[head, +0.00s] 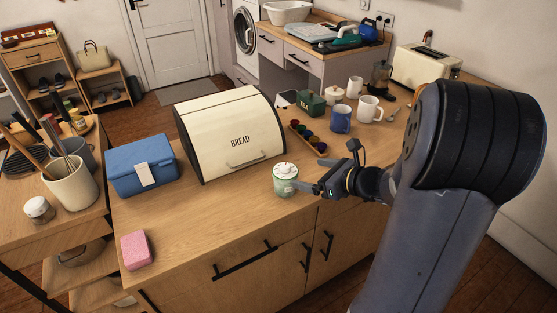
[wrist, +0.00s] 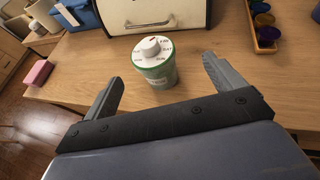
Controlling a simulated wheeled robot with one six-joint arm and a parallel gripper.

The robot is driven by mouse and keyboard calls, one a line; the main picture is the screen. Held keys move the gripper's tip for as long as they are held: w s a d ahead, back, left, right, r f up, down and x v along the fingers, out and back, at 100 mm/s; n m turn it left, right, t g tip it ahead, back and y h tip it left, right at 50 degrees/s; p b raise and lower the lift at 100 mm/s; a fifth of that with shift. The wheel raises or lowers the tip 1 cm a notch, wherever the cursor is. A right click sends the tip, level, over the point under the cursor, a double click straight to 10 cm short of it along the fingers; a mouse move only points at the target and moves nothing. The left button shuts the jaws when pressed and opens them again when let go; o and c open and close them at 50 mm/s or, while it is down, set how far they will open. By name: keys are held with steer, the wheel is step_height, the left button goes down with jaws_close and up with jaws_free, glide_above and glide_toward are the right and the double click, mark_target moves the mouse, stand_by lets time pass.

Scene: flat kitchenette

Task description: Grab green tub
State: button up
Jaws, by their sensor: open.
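The green tub (head: 285,187) stands upright near the front edge of the wooden counter, in front of the bread bin. It has a white lid with a round knob and dark marks. In the wrist view the tub (wrist: 160,76) sits between the lines of the two fingers, with a gap on each side. My gripper (head: 312,188) is open and empty, just right of the tub in the head view. In the wrist view my gripper (wrist: 162,72) has its fingers spread wide. Whether the tub's base is level with the fingertips is hard to tell.
The cream bread bin (head: 232,135) stands close behind the tub. A tray of small coloured cups (head: 307,138), a blue mug (head: 341,119) and white mugs are behind right. A blue box (head: 141,166) and pink sponge (head: 136,250) are left. Counter between sponge and tub is clear.

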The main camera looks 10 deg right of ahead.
mark_target(290, 171)
steer(key=x, duration=0.6)
steer(key=shift+s+a, duration=0.15)
steer(key=shift+a, duration=0.2)
steer(key=p+x, duration=0.1)
steer(key=x, duration=0.4)
steer(key=shift+s+a, duration=0.15)
steer(key=shift+a, duration=0.1)
steer(key=shift+y, duration=0.3)
steer(key=shift+c, duration=0.4)
steer(key=c, duration=1.2)
